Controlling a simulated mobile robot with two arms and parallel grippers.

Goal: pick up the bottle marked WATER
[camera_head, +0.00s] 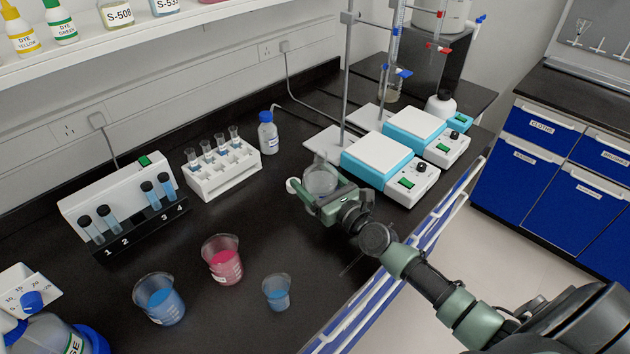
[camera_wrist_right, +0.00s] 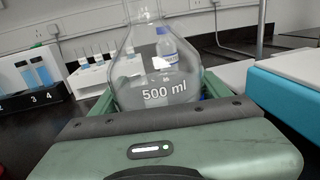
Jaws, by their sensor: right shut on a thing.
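In the right wrist view this bottle (camera_wrist_right: 167,47) shows through clear glass. My right gripper (camera_head: 322,190) is shut on a clear glass flask (camera_head: 320,178), marked 500 ml in the right wrist view (camera_wrist_right: 160,75). The gripper and flask are in front of the small bottle, to its right in the head view, and apart from it. My left gripper is not in view.
A white tube rack (camera_head: 224,170) and a numbered tube holder (camera_head: 120,205) stand left of the bottle. Beakers with blue (camera_head: 162,300) and pink (camera_head: 224,262) liquid are at the front. Blue-and-white hotplates (camera_head: 385,165) stand right of my gripper. A cable runs behind the bottle.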

